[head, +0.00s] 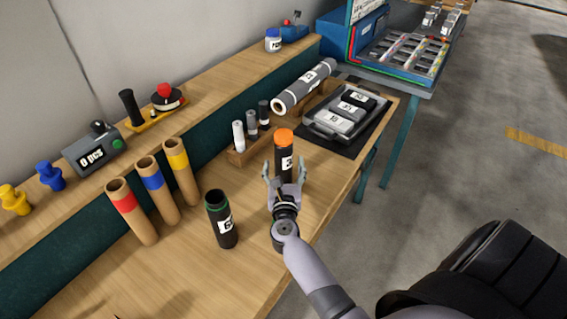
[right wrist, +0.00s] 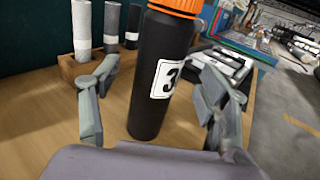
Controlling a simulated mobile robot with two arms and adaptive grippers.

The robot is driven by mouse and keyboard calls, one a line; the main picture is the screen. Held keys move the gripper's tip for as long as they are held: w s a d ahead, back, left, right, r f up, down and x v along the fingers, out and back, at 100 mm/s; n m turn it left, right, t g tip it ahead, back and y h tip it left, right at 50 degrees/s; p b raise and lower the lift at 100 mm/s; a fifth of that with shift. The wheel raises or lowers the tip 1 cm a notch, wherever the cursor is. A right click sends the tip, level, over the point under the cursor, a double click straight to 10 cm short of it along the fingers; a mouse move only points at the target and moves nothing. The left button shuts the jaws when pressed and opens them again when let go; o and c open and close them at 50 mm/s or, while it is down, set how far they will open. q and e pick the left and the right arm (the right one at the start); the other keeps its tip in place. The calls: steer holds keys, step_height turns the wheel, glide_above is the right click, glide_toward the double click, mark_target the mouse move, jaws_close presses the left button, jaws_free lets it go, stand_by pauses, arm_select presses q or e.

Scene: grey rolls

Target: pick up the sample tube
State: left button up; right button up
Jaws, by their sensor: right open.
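A black tube with an orange cap (head: 285,137) and a white number label stands upright on the wooden bench. It also shows close up in the right wrist view (right wrist: 158,80), where the label seems to read 3 and the cap top is cut off. My right gripper (head: 284,172) is open, with its fingers on either side of the tube in both views. Gaps show between the fingers and the tube in the right wrist view. A second black tube (head: 222,222) with a green rim and a label stands to the left. My left gripper is not in view.
A wooden rack of small cylinders (head: 238,157) stands just behind left. Cardboard tubes with coloured bands (head: 152,187) stand at the left. A tray of labelled boxes (head: 322,132) and a grey roll (head: 304,87) lie behind. Bare bench lies in front, near its right edge.

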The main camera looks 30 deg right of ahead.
mark_target(284, 162)
steer(key=x, duration=0.5)
steer(key=shift+w+f+b, duration=0.1)
steer(key=shift+f+b, duration=0.25)
steer(key=shift+r, duration=0.1)
steer(key=shift+c, duration=0.2)
steer(key=c, duration=1.2)
steer(key=shift+c, duration=0.4)
steer(key=shift+r, duration=0.1)
